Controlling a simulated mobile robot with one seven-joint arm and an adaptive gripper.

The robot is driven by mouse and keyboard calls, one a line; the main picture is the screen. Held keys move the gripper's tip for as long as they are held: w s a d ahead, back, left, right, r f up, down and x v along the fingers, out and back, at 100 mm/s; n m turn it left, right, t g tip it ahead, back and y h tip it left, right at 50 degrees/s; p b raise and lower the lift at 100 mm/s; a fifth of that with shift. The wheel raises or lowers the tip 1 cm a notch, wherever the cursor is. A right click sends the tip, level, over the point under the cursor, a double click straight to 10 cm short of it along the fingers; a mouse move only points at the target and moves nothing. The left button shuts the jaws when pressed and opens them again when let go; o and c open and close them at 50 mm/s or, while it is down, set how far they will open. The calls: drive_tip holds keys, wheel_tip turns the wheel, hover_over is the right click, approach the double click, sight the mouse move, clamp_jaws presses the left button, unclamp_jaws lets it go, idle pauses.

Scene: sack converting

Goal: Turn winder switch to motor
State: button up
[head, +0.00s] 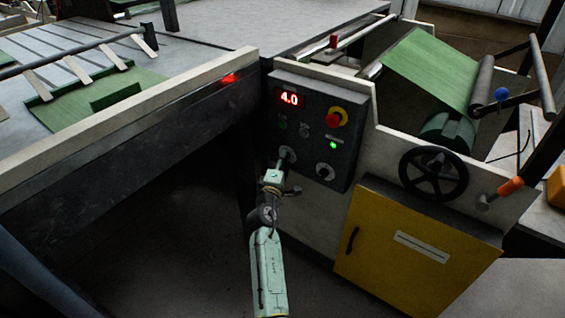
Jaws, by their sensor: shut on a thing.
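The dark control panel (346,104) is on the front of the machine, left of the yellow door. It has two grey rotary switches low down: a left switch (288,154) and a right switch (325,171). My gripper (283,161) reaches up from below and is shut on the left switch, covering part of it. The right switch is free, with a pale pointer mark. The labels are too small to read, so I cannot tell which one is the winder switch or which way the left one points.
The panel also has a red "4.0" display (289,98), a red emergency button (334,118) on yellow and a lit green lamp (333,145). A black handwheel (433,174) and a yellow cabinet door (412,254) are to the right. A long table edge (130,104) runs at left.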

drive_tip(key=c, duration=0.5)
drive_tip(key=shift+f+b, duration=0.25)
drive_tip(key=shift+b, duration=0.45)
drive_tip(key=m+t+h+b, duration=0.1)
drive_tip(key=m+b, duration=0.4)
drive_tip(key=b, duration=0.7)
drive_tip(key=m+t+h+b, duration=0.1)
drive_tip(key=m+b, duration=0.3)
drive_tip(key=b, duration=0.9)
drive_tip(key=shift+a+f+m+h, duration=0.1)
drive_tip(key=shift+f+m+h, duration=0.1)
drive_tip(key=shift+m+h, duration=0.3)
drive_tip(key=shift+r, duration=0.15)
drive_tip(key=o, duration=1.2)
drive_tip(key=shift+w, duration=0.1)
